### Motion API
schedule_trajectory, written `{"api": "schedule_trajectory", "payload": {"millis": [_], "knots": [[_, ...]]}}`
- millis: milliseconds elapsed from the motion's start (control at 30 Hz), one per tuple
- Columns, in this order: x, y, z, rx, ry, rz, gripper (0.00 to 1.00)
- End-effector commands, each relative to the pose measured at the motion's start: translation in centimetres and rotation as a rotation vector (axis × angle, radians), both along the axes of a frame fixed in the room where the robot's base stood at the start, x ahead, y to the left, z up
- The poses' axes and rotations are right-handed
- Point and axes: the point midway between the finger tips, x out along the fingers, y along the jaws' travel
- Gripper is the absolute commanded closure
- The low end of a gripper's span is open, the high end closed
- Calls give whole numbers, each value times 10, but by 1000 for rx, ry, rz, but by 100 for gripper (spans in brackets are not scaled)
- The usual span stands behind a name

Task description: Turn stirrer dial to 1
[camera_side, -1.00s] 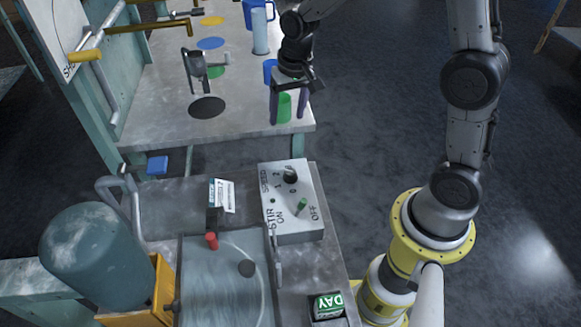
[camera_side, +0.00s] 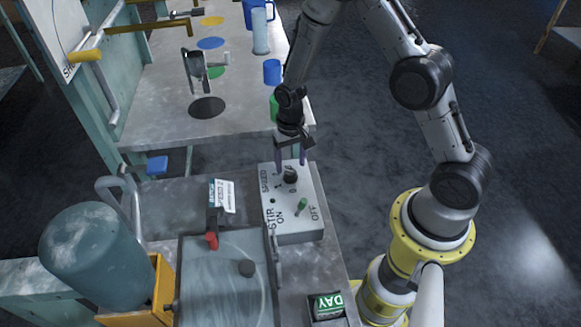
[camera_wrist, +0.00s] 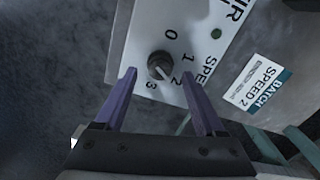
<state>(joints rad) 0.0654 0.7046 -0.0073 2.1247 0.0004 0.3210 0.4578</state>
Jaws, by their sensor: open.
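The stirrer dial (camera_side: 290,175) is a black round knob on the grey-white control box (camera_side: 307,228). It also shows in the wrist view (camera_wrist: 159,65), with 0, 1, 2 and 3 printed around it beside the word SPEED. Its pale pointer line appears to aim toward the 2. My gripper (camera_side: 290,163) is above the dial, pointing down. In the wrist view my gripper (camera_wrist: 158,73) has its two purple fingers apart, one to each side of the dial. I cannot tell whether either finger touches it.
A green STIR switch (camera_side: 302,205) stands on the same box, near the dial. A card reading BATCH SPEED 2 (camera_wrist: 258,80) lies beside the box. A green cup (camera_side: 274,108) and a blue cup (camera_side: 271,72) stand on the far table behind my gripper.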

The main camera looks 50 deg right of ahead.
Motion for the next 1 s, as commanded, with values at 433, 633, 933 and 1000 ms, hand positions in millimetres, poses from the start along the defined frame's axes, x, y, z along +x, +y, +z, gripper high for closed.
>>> {"api": "schedule_trajectory", "payload": {"millis": [433,633,933,1000], "knots": [[1,0,-26,0,-2,0,28],[1,0,-26,0,-2,0,41],[0,0,-25,0,-1,0,95],[1,0,-25,0,-1,0,100]]}}
